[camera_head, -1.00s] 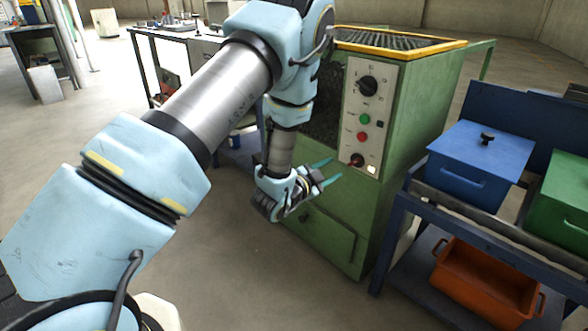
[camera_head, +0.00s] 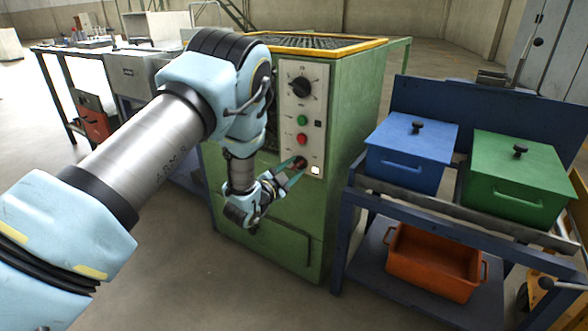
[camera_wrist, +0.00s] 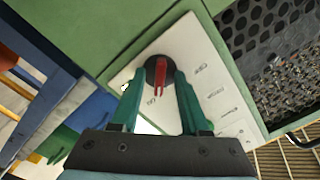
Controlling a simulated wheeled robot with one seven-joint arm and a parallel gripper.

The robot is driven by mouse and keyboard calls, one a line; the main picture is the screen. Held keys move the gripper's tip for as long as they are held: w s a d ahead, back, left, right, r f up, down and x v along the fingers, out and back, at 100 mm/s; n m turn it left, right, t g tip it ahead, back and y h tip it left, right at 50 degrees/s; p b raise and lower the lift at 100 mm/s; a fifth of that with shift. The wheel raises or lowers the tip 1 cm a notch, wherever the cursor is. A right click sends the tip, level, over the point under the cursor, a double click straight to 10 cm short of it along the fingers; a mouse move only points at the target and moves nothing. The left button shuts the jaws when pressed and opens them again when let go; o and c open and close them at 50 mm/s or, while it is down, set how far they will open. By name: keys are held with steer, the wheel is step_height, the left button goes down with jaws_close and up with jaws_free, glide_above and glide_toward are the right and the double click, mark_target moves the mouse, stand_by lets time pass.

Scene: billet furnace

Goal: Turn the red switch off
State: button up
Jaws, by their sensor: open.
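The red switch (camera_wrist: 161,76) is a red handle on a dark round base, low on the white control panel (camera_head: 289,107) of the green furnace (camera_head: 345,120). In the head view the switch (camera_head: 300,162) is partly hidden by my fingertips. My gripper (camera_head: 292,172) is open, with its green fingers pointing at the panel. In the wrist view its fingers (camera_wrist: 158,84) lie on either side of the switch, with the red handle between the tips. I cannot tell whether they touch it.
Above the switch are a red button (camera_head: 302,139), a green button (camera_head: 302,120) and a large black knob (camera_head: 301,87). To the right stands a blue rack (camera_head: 350,205) with a blue box (camera_head: 405,150), a green box (camera_head: 515,180) and an orange bin (camera_head: 432,265). Open floor lies at front left.

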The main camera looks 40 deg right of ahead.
steer(key=shift+d, duration=0.2)
jaws_close()
stand_by(0.3)
